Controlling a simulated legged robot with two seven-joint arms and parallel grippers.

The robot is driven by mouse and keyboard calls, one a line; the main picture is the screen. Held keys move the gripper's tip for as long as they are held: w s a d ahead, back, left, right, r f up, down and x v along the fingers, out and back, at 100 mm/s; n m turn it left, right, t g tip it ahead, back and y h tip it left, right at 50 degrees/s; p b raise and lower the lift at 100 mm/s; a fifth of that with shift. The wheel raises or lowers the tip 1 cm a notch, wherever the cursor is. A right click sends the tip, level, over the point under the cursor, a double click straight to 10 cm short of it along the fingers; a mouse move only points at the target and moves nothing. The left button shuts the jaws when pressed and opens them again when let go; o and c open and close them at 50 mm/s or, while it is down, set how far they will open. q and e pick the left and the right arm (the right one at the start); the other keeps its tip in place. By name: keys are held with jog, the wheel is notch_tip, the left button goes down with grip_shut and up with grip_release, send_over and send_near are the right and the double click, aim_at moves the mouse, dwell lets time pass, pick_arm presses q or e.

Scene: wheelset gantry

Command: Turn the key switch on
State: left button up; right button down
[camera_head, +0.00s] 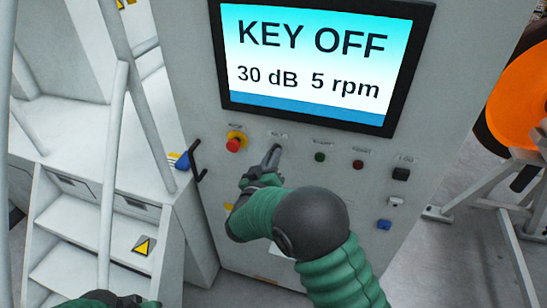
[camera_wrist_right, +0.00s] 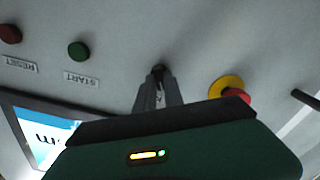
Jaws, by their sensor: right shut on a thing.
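The grey control panel (camera_head: 225,185) has a row of controls below its screen (camera_head: 315,60), which reads "KEY OFF", "30 dB" and "5 rpm". My right gripper (camera_head: 275,152) reaches up to the panel between the red emergency stop and the green button. In the right wrist view, its fingertips (camera_wrist_right: 158,80) are shut on the small dark key switch (camera_wrist_right: 158,69). The fingers hide most of the key, so its angle is unclear. My left gripper (camera_head: 125,299) shows only partly at the bottom left edge; its fingers cannot be made out.
The emergency stop (camera_head: 235,142) on its yellow ring is just left of the right gripper. A green button (camera_head: 320,157) and a red button (camera_head: 358,164) are to the right. A black handle (camera_head: 197,160) projects at the panel's left edge, beside white steps (camera_head: 80,240) and railings.

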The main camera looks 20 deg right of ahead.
jog(key=shift+f+m+b, duration=0.15)
jog(key=shift+m+b, duration=1.5)
jog(key=shift+m, duration=0.3)
jog(key=shift+f+m+b, duration=0.15)
jog(key=shift+m+b, duration=1.5)
jog(key=shift+m, duration=0.35)
jog(key=shift+f+m+b, duration=0.15)
jog(key=shift+m+b, duration=1.5)
jog(key=shift+m, duration=0.3)
jog(key=shift+a, duration=0.1)
jog(key=c, duration=1.7)
grip_release()
jog(key=shift+o, duration=1.3)
jog(key=shift+w, duration=0.2)
jog(key=shift+r, duration=0.1)
jog(key=shift+s+r, duration=0.15)
